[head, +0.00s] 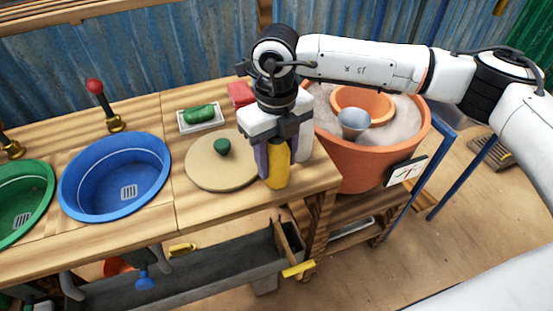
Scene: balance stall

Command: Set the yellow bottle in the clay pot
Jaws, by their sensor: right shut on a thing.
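The yellow bottle (279,172) is upright between the fingers of my right gripper (274,160), at the front right of the wooden counter. The gripper is shut on it from above and hides its top. I cannot tell whether its base touches the counter. A large clay pot (358,166) stands to the right, beyond the counter's end, filled with pale grainy stuff. A smaller clay pot or bowl (378,101) sits inside it, with a grey cup (353,122) at its front left. My left gripper is out of view.
Left of the bottle is a round tan board (205,172) with a dark green object (222,147). A white object (306,142) stands close behind the bottle.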

